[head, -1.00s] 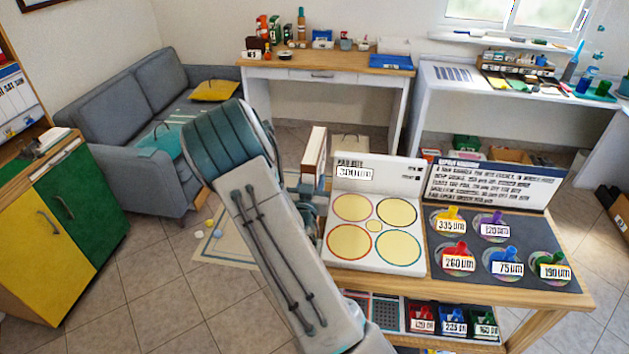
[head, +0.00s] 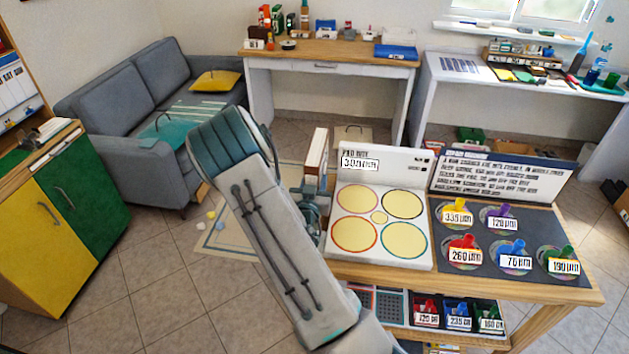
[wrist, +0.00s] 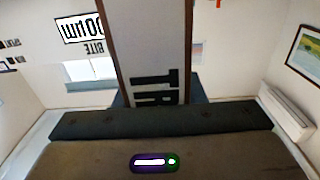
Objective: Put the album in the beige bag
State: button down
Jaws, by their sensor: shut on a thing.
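The album (head: 316,153) is a thin upright block with a white side and brown edges, held up beside the left end of the work table. My gripper (head: 311,189) is shut on its lower part; my own arm partly hides the fingers. In the wrist view the album (wrist: 152,50) rises from the gripper (wrist: 160,112), pale with brown edges and dark lettering. The beige bag (head: 353,134), with a dark handle, shows behind the album and the white board, apart from the album. Its lower part is hidden by the board.
The work table (head: 470,283) with a white pad board (head: 341,238) and colored discs stands close on the right. A white desk (head: 325,97) stands behind. Floor at left centre is mostly clear.

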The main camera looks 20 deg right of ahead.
jog(key=c, duration=0.9)
grip_release()
jog(key=shift+f, duration=0.1)
